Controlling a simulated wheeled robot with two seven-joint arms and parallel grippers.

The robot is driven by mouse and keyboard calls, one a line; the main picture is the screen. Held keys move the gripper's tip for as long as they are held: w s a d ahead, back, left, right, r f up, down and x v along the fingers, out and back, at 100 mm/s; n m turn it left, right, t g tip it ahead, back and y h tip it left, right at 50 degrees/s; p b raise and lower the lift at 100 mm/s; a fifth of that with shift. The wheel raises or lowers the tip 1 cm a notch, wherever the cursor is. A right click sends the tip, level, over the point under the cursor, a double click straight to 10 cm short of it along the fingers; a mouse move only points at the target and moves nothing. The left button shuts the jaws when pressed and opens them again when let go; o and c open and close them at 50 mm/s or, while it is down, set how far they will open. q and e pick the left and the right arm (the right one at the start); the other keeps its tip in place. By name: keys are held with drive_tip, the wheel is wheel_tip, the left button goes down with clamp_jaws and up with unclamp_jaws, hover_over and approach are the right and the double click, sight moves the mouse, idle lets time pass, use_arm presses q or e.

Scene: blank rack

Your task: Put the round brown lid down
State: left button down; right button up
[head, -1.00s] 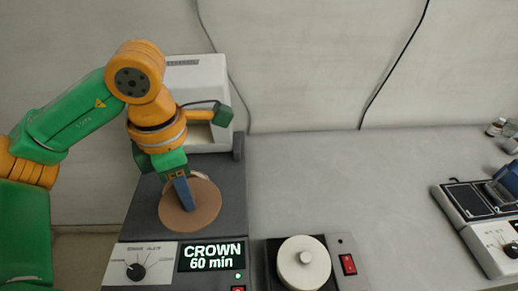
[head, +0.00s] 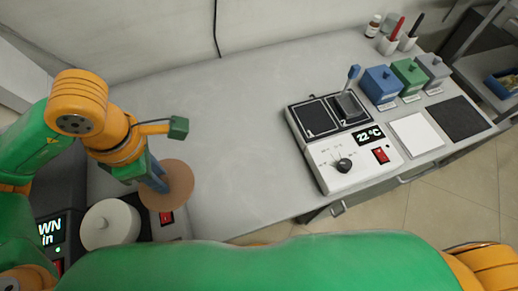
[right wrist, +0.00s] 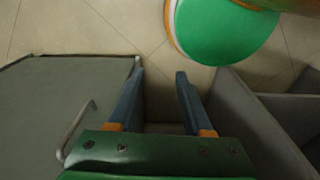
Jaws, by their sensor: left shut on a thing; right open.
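The round brown lid (head: 176,192) is a flat tan disc in the head view. My left gripper (head: 158,182) is shut on it and holds it beside the round white-topped unit, overlapping the far end of that unit's red-switch panel and the grey bench. How high it is above the bench I cannot tell. My right gripper (right wrist: 160,82) shows in the right wrist view, open and empty, over the floor beside a grey cabinet.
The round white top (head: 110,224) is left of the lid. Bare grey bench (head: 240,130) lies right of it. Farther right stand a two-plate device (head: 350,165), blue (head: 382,86), green (head: 409,76) and grey (head: 433,70) boxes, a white pad (head: 416,135) and a dark pad (head: 458,119).

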use_arm(q)
drive_tip(key=shift+d, duration=0.35)
drive_tip(key=shift+f, duration=0.1)
drive_tip(key=shift+w+f+p, duration=0.2)
drive_tip(key=shift+w+f, duration=0.15)
drive_tip(key=shift+w, duration=0.3)
drive_tip(key=shift+w+f+p, duration=0.15)
drive_tip(key=shift+w+f, duration=0.15)
drive_tip(key=shift+w, duration=0.3)
drive_tip(key=w+d+f, duration=0.1)
drive_tip(key=w+f, duration=0.1)
drive_tip(key=w, duration=0.1)
drive_tip(key=w+d+f, duration=0.2)
drive_tip(key=w+f, duration=0.1)
drive_tip(key=w+d+f+p, duration=0.1)
drive_tip(key=w+f, duration=0.2)
drive_tip(key=shift+w+d, duration=0.2)
drive_tip(key=shift+d, duration=0.2)
drive_tip(key=f, duration=0.3)
drive_tip(key=shift+w+f, duration=0.2)
drive_tip(key=shift+f, duration=0.35)
drive_tip(key=c, duration=0.7)
unclamp_jaws()
use_arm(e)
drive_tip(key=shift+a+r, duration=0.25)
drive_tip(key=shift+r, duration=0.65)
